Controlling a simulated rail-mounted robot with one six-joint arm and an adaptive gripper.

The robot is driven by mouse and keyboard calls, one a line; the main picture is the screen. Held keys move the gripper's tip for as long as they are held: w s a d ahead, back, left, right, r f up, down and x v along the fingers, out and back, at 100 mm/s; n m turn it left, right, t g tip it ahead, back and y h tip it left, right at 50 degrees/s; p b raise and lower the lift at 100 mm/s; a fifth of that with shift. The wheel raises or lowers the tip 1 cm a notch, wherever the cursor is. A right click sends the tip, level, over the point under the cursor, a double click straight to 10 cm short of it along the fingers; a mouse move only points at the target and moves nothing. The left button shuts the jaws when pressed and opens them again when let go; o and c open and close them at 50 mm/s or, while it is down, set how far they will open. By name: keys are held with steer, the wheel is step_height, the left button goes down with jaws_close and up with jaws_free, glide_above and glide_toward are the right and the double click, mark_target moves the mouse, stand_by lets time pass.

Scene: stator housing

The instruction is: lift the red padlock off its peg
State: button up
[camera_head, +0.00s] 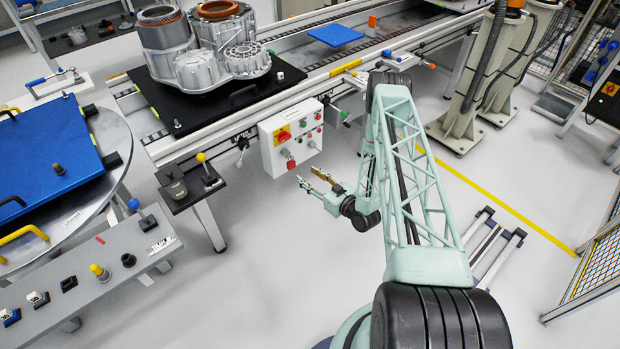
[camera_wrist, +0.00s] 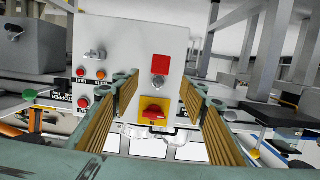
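The red padlock (camera_head: 291,164) hangs on the front of the white control box, below its yellow and red switch. In the wrist view, which looks upside down, the padlock (camera_wrist: 160,64) is a red square with a grey metal part at its lower edge, where the peg is hard to make out. My gripper (camera_head: 311,178) is open and empty in front of the box, apart from the padlock. In the wrist view, its gold-padded fingers (camera_wrist: 166,88) stand wide on both sides, with the switch between them and the padlock just above.
The control box (camera_head: 270,157) also carries a yellow and red switch (camera_wrist: 153,110) and several buttons. A conveyor with the stator housing (camera_head: 205,60) runs behind. The floor in front is clear.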

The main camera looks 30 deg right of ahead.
mark_target(293, 163)
steer(key=shift+b+x, duration=0.45)
steer(key=shift+x, duration=6)
steer(key=shift+c, duration=0.3)
steer(key=c, duration=1)
steer(key=shift+o, duration=0.2)
steer(key=shift+s+r, duration=0.2)
steer(key=shift+r, duration=0.4)
steer(key=shift+s+d, duration=0.15)
steer(key=shift+s, duration=0.3)
steer(key=shift+p+v, duration=0.35)
steer(key=shift+v, duration=0.7)
steer(key=shift+s+f, duration=0.1)
